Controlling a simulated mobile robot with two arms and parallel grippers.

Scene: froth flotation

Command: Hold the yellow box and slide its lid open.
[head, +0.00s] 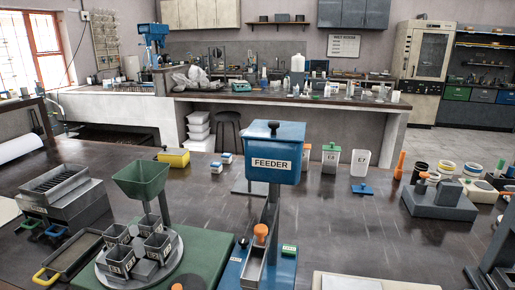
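The yellow box (173,158) is small and stands on the dark table, left of centre and toward the table's far side. Its top looks lighter, with a small dark knob at the left end. The lid looks shut, but at this size I cannot be sure. Neither of my grippers shows in the head view, and nothing is seen touching the box.
A green funnel (142,178) stands over a round tray of metal cups in front of the box. A blue feeder (275,152) stands to its right. Two small blue-and-white containers (217,167) sit right of the box. Table around the box is mostly clear.

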